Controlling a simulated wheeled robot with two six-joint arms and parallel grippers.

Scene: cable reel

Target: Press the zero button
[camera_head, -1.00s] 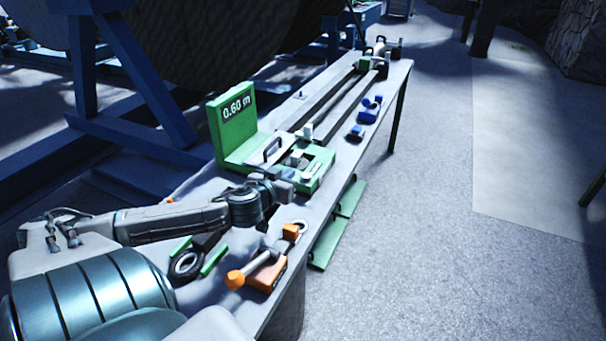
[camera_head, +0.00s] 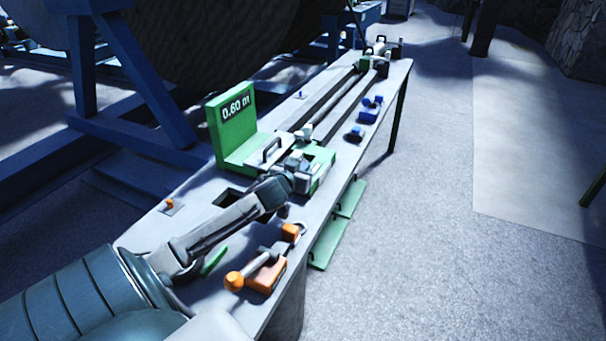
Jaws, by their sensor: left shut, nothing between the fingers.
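A green measuring unit (camera_head: 233,137) stands on the long grey table, and its display (camera_head: 237,107) reads 0.60 m. I cannot pick out the zero button for certain; my left gripper may be covering part of the base. My left gripper (camera_head: 303,174) is shut and empty, with its tips over the front part of the base. I cannot tell whether the tips touch anything. My right gripper is not in view.
An orange clamp-like tool (camera_head: 265,273) lies at the table's near right edge. Blue fittings (camera_head: 368,110) sit along the right edge, beside two long rails (camera_head: 345,105). A small orange knob (camera_head: 169,204) is at the left edge. Open floor lies to the right.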

